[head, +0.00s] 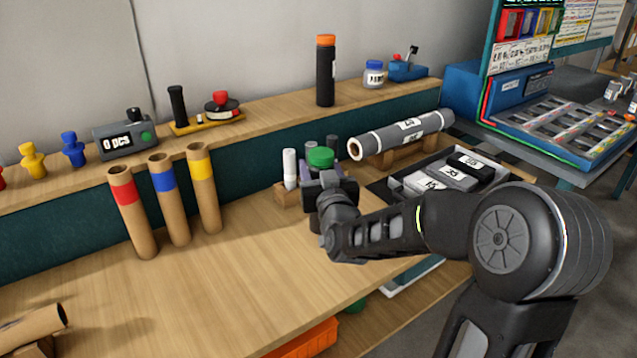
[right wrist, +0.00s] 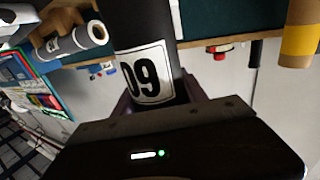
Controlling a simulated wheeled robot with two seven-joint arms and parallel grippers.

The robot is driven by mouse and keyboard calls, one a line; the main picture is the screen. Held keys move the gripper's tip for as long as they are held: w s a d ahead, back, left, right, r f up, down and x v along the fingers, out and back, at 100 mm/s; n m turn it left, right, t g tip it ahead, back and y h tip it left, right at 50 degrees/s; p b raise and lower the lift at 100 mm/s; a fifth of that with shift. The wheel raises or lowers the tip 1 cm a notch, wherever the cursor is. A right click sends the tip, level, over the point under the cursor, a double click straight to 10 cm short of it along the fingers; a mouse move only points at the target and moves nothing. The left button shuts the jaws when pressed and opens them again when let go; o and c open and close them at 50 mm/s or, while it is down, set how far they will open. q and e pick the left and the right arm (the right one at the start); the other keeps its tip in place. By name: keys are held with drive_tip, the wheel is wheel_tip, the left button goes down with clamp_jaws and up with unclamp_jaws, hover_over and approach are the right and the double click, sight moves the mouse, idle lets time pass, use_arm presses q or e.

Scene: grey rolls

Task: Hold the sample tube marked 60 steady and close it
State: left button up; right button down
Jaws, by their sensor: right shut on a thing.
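The sample tube marked 60 (right wrist: 146,28) is dark grey with a white label, which shows upside down in the right wrist view. My right gripper (head: 328,188) is shut on it; its fingers also show at the tube in the right wrist view (right wrist: 155,100). In the head view the gripper hides most of the tube. A green cap (head: 320,156) shows at the tube's top, just above the gripper. I cannot tell whether it is fully seated. My left gripper is not in view.
A white tube (head: 289,168) stands in a wooden block left of my right gripper. A large grey roll (head: 400,134) lies on a wooden cradle behind. A black tray (head: 380,188) with labelled dark items is at right.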

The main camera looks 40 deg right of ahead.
wheel_tip(320, 180, down, 4)
drive_tip(key=shift+r, duration=0.15)
idle(0.3)
drive_tip(key=shift+f+b, duration=0.25)
drive_tip(key=shift+b, duration=0.1)
drive_tip(key=c, duration=0.6)
unclamp_jaws()
drive_tip(key=shift+r, duration=0.1)
drive_tip(key=shift+c, duration=0.2)
